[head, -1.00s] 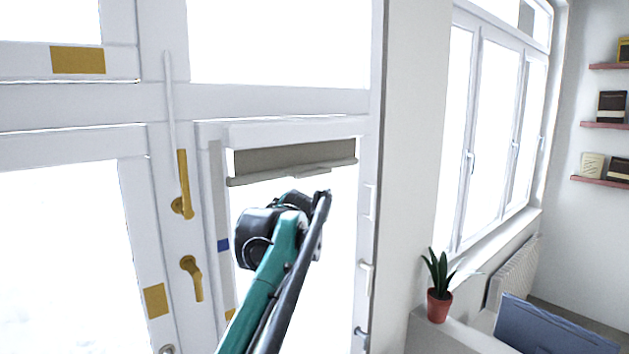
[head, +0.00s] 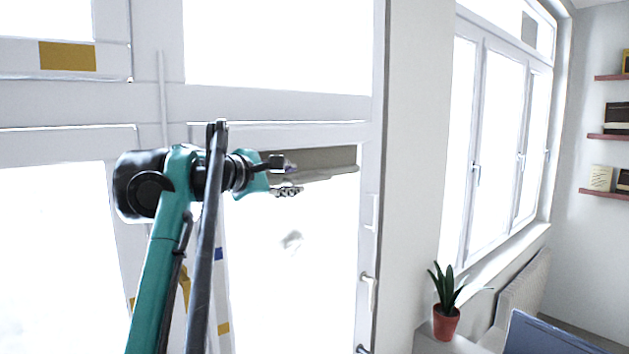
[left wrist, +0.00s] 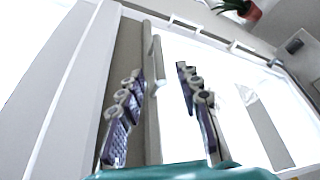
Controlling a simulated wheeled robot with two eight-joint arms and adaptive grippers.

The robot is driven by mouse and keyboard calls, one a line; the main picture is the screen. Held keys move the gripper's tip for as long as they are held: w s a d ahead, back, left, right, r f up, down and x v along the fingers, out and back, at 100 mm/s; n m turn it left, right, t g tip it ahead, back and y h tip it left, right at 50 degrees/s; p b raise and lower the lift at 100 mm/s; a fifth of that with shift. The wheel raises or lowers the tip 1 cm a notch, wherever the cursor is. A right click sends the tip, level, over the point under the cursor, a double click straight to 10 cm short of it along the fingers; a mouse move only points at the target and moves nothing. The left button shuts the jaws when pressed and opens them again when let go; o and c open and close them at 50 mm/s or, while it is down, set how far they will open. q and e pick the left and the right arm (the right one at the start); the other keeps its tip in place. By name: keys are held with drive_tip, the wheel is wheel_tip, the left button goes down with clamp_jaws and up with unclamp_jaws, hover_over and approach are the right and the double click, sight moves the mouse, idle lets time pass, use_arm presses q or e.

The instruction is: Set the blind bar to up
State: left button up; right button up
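The blind (head: 338,156) is a short grey-brown strip at the top of the window in the door. Its light grey blind bar (head: 335,172) runs along the lower edge, near the top of the pane. My left gripper (head: 286,179) is open at the left part of the bar, with the near stretch of the bar hidden behind it. In the left wrist view the bar (left wrist: 153,100) runs between the two spread fingers of my left gripper (left wrist: 162,108), with gaps visible either side. The blind fabric (left wrist: 125,65) is beside the left finger. My right gripper is not in view.
The white door frame (head: 270,105) surrounds the pane. The bright pane below the bar is clear.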

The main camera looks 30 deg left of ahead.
sight(308, 179)
use_arm(q)
drive_tip(key=x, duration=0.3)
drive_tip(key=shift+w, duration=0.25)
drive_tip(key=shift+w+d+p, duration=0.1)
drive_tip(key=shift+w+p, duration=0.3)
drive_tip(key=shift+w, duration=0.3)
drive_tip(key=shift+w+f, duration=0.1)
drive_tip(key=shift+w, duration=0.15)
drive_tip(key=x, duration=0.4)
drive_tip(key=shift+w+f+p, duration=0.15)
drive_tip(key=shift+f+p, duration=0.05)
drive_tip(key=shift+p, duration=0.2)
drive_tip(key=shift+s+r, duration=0.1)
drive_tip(key=shift+s, duration=0.45)
drive_tip(key=shift+c, duration=1.1)
clamp_jaws()
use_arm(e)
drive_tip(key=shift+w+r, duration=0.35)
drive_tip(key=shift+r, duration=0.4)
